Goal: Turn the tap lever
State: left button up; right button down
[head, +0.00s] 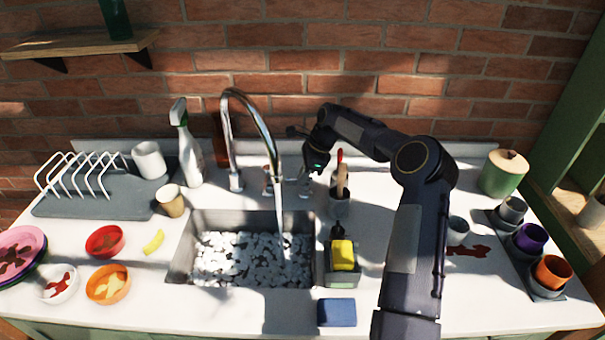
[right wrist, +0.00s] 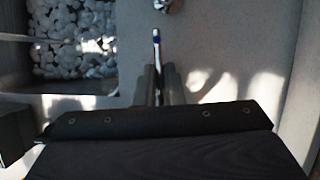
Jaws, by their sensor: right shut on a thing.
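The chrome tap (head: 236,130) stands behind the sink, its spout arching over the basin. A stream of water (head: 281,225) runs from it. My right gripper (head: 306,172) is at the tap's base, right of the spout; the dark hand partly hides the contact. In the right wrist view the two fingers (right wrist: 158,88) are shut on the thin tap lever (right wrist: 156,45), which has a blue mark and sticks out beyond the fingertips. A chrome part (right wrist: 168,5) shows just past its end. My left gripper is not in view.
The sink (head: 180,265) holds many pale pebble-like pieces. A brush holder (head: 339,207) and a sponge caddy (head: 342,278) stand close to my right arm. A spray bottle (head: 188,150) and dish rack (head: 85,200) are left. Cups (head: 530,237) stand at the right.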

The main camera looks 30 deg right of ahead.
jog(key=shift+s+d+r+n+g+p, duration=0.15)
jog(key=shift+n+g+p, duration=0.15)
jog(key=shift+n+p, duration=0.4)
jog(key=n+g+p, duration=0.1)
jog(key=n+p, duration=0.1)
jog(key=shift+s+n, duration=0.1)
jog(key=shift+n, duration=0.2)
jog(key=shift+f+n+g+p, duration=0.2)
jog(key=shift+n+g+p, duration=0.3)
jog(key=shift+n, duration=0.6)
jog(key=shift+s+d+n+g+p, duration=0.15)
jog(key=shift+n+g+p, duration=0.2)
jog(key=shift+n, duration=0.85)
jog(key=c, duration=1.5)
grip_release()
jog(key=shift+c, duration=0.2)
jog(key=shift+f, duration=0.1)
